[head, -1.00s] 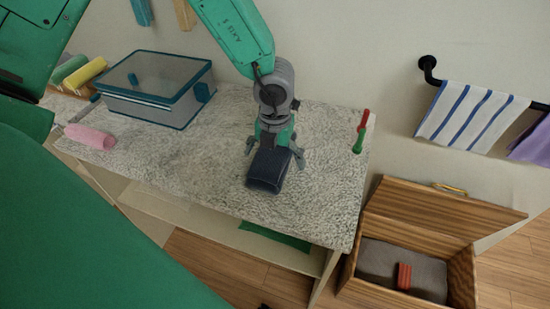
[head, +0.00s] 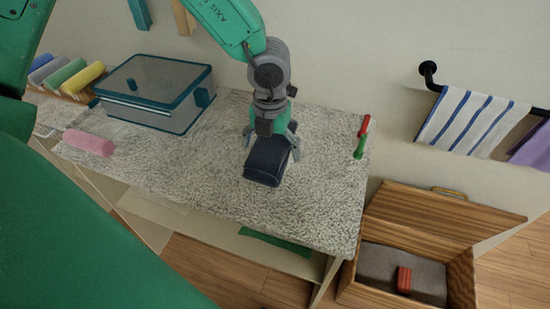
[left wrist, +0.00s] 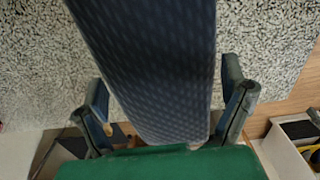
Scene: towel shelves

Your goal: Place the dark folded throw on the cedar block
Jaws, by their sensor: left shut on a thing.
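The dark navy folded throw (head: 264,165) is at the middle of the speckled shelf top. My left gripper (head: 271,148) is shut on it from above, with one finger along each side. In the left wrist view the throw (left wrist: 155,70) fills the middle between the fingers. I cannot tell whether its underside touches the surface. A small red-brown striped block (head: 404,279), which looks like the cedar block, stands on the grey floor of the open wooden chest at the lower right. My right gripper is not in view.
The speckled top (head: 215,180) is clear around the throw. A teal-edged box (head: 160,90) and a pink roll (head: 88,142) are at the left. A red-and-green upright item (head: 361,137) stands near the right edge. The wooden chest (head: 440,215) has its lid up.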

